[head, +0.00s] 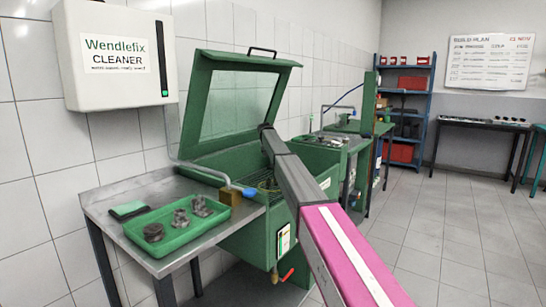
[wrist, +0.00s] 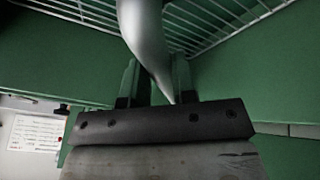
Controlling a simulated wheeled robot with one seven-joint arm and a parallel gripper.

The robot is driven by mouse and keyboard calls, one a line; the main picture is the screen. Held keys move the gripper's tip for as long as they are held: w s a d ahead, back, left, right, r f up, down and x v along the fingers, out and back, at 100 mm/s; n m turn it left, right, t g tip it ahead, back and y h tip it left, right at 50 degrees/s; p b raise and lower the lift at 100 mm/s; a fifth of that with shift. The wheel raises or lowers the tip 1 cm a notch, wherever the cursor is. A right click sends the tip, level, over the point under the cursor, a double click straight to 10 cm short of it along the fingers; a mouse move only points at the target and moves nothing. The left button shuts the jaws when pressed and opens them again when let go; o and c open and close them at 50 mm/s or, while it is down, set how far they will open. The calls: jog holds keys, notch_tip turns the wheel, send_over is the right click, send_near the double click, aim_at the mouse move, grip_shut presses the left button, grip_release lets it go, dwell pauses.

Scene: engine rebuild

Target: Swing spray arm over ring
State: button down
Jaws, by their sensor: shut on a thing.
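My gripper (wrist: 155,88) is low in the middle of the wrist view, its two fingers shut on a silvery curved tube (wrist: 143,30) that narrows toward them. I take this tube to be the spray arm. Its upper end runs out of the picture, and the grip point is partly hidden by my dark wrist plate. In the head view my arm reaches into the open green wash cabinet (head: 245,240), and my fingers cannot be made out there. I cannot make out a ring inside the cabinet. A wire rack (wrist: 215,22) shows beside the tube.
The glazed lid (head: 197,72) stands open. A grey pipe with a blue end (head: 249,192) runs beside the cabinet. A green tray (head: 172,240) on the steel table holds several metal parts. A white cleaner box (head: 75,60) hangs on the wall. The floor at right is clear.

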jog(key=shift+a, duration=0.25)
jog(key=c, duration=0.9)
grip_release()
jog(key=shift+a, duration=0.1)
jog(key=shift+s+r, duration=0.15)
jog(key=shift+r, duration=0.3)
jog(key=v, duration=0.9)
jog(key=shift+s+r, duration=0.2)
jog(key=shift+r, duration=0.15)
